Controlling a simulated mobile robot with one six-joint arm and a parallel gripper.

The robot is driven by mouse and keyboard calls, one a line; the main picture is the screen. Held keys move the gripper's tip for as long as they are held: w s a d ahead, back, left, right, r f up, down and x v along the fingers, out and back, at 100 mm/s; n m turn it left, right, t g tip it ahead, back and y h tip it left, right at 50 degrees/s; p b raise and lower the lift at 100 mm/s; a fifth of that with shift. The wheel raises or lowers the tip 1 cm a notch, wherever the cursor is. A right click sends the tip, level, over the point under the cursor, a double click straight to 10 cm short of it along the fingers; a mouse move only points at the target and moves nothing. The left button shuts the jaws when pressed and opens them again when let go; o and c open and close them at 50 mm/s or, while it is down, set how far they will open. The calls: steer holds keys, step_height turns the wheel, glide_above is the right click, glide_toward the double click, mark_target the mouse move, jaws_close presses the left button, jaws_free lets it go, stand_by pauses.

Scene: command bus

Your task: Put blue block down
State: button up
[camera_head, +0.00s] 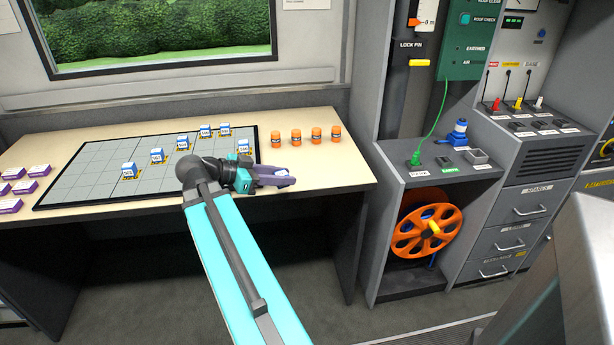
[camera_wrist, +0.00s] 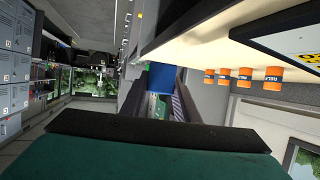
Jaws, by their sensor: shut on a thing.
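My gripper (camera_head: 276,178) is at the front part of the tan table (camera_head: 335,172), just right of the gridded board. It is shut on a blue block (camera_wrist: 160,76), which shows between the jaws in the wrist view. I cannot tell whether the block touches the table. Several other blue blocks with white labelled sides, such as this one (camera_head: 129,170), stand on the gridded board (camera_head: 80,178).
Several orange cylinders (camera_head: 316,135) stand in a row behind my gripper, right of the board. Purple labelled blocks (camera_head: 24,187) lie at the table's left end. The table's right front is clear. A grey cabinet with an orange reel (camera_head: 408,238) stands to the right.

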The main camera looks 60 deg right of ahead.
steer(key=w+a+f+n+t, duration=0.2)
steer(key=w+a+n+t, duration=0.5)
steer(key=w+a, duration=0.75)
steer(key=w+a+f+n+t, duration=0.1)
steer(key=w+a+n+t, duration=0.6)
steer(key=w+a, duration=0.75)
steer(key=w+a+r+n+t+y, duration=0.3)
steer(key=w+a+r+n+y, duration=0.1)
steer(key=a, duration=0.4)
steer(key=w+a+r+n+t+y, duration=0.3)
steer(key=w+a+r+n+y, duration=0.2)
steer(key=w+a, duration=0.4)
steer(key=shift+r+n+t+y, duration=0.25)
steer(key=shift+n+t+y, duration=0.15)
steer(key=shift+n+y, duration=0.55)
steer(key=shift+s+a, duration=0.1)
